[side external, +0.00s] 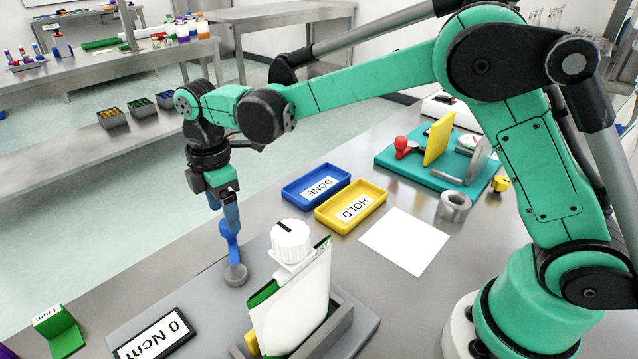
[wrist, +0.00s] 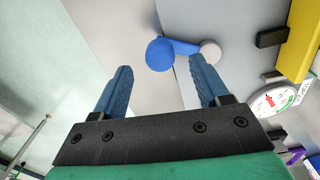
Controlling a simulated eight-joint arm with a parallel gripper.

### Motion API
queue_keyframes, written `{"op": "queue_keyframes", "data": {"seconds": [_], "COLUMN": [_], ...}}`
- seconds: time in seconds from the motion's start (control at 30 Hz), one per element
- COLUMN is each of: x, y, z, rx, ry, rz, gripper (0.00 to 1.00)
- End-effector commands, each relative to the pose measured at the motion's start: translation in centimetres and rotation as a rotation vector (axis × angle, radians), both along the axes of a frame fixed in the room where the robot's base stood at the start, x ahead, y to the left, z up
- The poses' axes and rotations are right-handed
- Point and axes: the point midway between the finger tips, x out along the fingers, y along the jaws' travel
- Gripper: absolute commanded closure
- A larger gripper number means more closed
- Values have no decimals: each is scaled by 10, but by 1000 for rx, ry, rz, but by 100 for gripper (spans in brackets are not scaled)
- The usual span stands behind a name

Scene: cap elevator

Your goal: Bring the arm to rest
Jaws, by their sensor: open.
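My gripper (side external: 229,208) points down from my bent arm, above the front-left part of the bench. In the wrist view its two blue fingers (wrist: 160,68) stand wide apart with nothing between them. A blue lever (side external: 232,246) on a grey round hub (side external: 236,274) is just below the fingers. In the wrist view the lever's round blue end (wrist: 160,54) shows beyond and between the fingertips, and its grey hub (wrist: 210,52) is to the right. The side view does not clearly show whether fingers and lever touch.
A pouch (side external: 300,300) with a white ridged cap (side external: 291,241) stands in a grey holder close right of the lever. A "0 Ncm" display (side external: 156,338) lies in front. Blue DONE (side external: 302,192) and yellow HOLD (side external: 336,214) trays and a teal board (side external: 385,159) are behind.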

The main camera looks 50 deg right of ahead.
Motion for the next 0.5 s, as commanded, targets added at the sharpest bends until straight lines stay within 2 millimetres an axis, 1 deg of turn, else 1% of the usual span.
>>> {"op": "queue_keyframes", "data": {"seconds": [0.03,0.1,0.2,0.5], "x": [0,0,0,0], "y": [0,0,0,0], "z": [8,16,23,25], "rx": [0,1,1,1], "ry": [0,0,0,0], "rz": [0,1,1,1], "gripper": [32,32,32,32]}}
